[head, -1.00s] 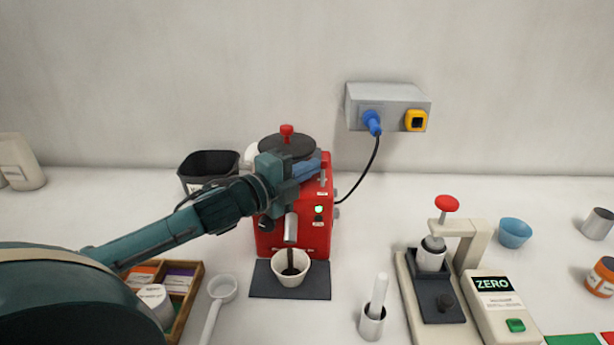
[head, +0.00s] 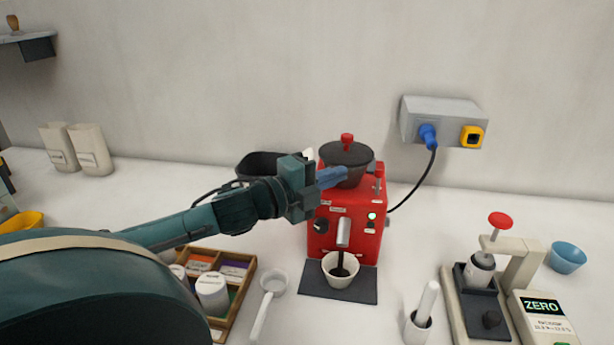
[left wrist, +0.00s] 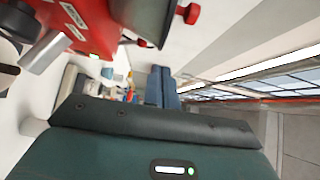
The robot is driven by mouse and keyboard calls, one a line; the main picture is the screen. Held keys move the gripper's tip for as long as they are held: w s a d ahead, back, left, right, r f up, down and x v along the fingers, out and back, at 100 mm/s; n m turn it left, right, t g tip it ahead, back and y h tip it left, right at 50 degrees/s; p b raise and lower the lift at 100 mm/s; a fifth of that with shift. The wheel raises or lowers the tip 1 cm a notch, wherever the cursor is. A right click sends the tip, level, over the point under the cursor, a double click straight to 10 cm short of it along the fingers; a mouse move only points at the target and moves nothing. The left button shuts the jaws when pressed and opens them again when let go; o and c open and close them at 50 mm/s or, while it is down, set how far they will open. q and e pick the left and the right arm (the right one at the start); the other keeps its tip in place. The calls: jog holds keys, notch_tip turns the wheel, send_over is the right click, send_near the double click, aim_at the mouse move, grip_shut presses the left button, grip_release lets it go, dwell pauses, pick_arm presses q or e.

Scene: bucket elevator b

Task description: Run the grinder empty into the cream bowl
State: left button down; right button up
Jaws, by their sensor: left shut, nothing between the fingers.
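The red grinder (head: 321,241) stands against the wall with a dark hopper (head: 346,157) on top, and its green lamp (head: 372,216) is lit. A dark stream falls from its metal spout (head: 343,232) into the cream bowl (head: 340,283), which stands upright on a dark mat (head: 312,287). My left gripper (head: 332,177) is shut and empty at the upper left front of the grinder, overlapping it in the picture; I cannot tell if it touches. In the left wrist view the blue fingers (left wrist: 161,88) are together and the red grinder (left wrist: 95,25) is at upper left.
A wall box (head: 443,120) holds the grinder's blue plug (head: 428,136). A black bin (head: 265,163) stands behind my arm. A white scoop (head: 273,285), a brush in a cup (head: 420,320) and a tamping stand (head: 513,260) are near.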

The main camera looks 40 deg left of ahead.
pick_arm(q)
jog(key=s, duration=0.1)
jog(key=s+a+r, duration=0.1)
jog(key=s, duration=0.1)
jog(key=s+r+p, duration=0.1)
jog(key=s, duration=0.1)
jog(key=shift+s+a, duration=0.1)
jog(key=shift+a, duration=0.1)
pick_arm(e)
jog(key=shift+s+d+r, duration=0.1)
jog(key=shift+s+d, duration=0.05)
jog(key=shift+d, duration=0.1)
jog(key=shift+s, duration=0.1)
pick_arm(q)
jog(key=shift+s+f, duration=0.1)
pick_arm(e)
jog(key=shift+r, duration=0.1)
